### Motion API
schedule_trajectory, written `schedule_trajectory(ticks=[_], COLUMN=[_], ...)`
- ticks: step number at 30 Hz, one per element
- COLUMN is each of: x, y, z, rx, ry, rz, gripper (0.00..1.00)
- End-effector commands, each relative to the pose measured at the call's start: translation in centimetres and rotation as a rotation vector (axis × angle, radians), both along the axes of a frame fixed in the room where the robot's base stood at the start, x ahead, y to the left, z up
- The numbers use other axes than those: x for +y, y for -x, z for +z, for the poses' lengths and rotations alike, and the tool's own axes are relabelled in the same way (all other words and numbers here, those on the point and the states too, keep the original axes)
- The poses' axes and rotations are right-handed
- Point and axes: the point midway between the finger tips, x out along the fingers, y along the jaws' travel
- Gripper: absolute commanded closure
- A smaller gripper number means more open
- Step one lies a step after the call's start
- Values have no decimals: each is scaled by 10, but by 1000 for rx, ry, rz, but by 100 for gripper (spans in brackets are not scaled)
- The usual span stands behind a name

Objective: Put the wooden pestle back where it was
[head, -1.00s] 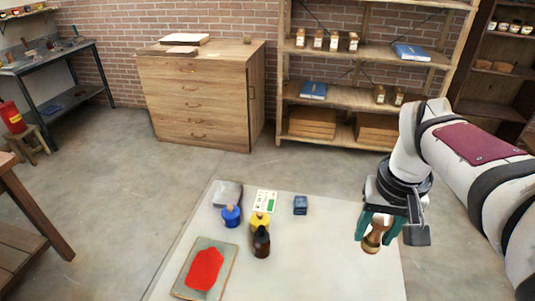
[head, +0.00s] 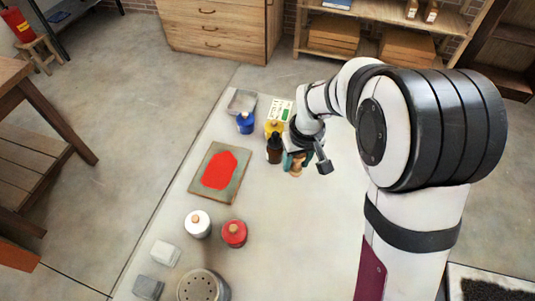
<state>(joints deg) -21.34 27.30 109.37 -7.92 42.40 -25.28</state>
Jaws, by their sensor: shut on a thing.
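The wooden pestle (head: 296,169) is light brown and is held in my gripper (head: 298,161), low over the pale table (head: 290,235). The gripper's green fingers are shut on it. It is just right of a dark brown bottle (head: 274,150). The pestle shows only partly between the fingers, and I cannot tell whether its lower end touches the table.
A slab with a red patch (head: 220,170) lies to the left. Blue (head: 245,123) and yellow (head: 271,128) pots stand behind the bottle. White (head: 197,224) and red (head: 234,234) pots and a perforated metal can (head: 203,287) stand nearer. The table right of those is clear.

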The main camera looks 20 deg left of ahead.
Motion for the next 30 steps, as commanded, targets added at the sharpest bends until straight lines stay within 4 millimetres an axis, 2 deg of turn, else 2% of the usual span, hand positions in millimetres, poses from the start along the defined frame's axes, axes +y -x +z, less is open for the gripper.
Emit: schedule_trajectory(ticks=[3, 6, 9, 11, 15, 18, 28, 29, 30], x=[38, 65, 81, 86, 88, 88, 87, 87, 87], y=[2, 3, 3, 3, 4, 3, 3, 3, 3], z=[-23, -39, -49, -53, -81, -92, -95, -95, -95], rx=[3, 1, 2, 0, 3, 1, 1, 0, 0], ry=[2, 1, 1, 1, 1, 1, 1, 0, 0], rz=[6, 4, 0, -1, -3, -3, -4, -4, -4], gripper=[100, 100, 100, 100, 100, 100, 100, 51, 43])
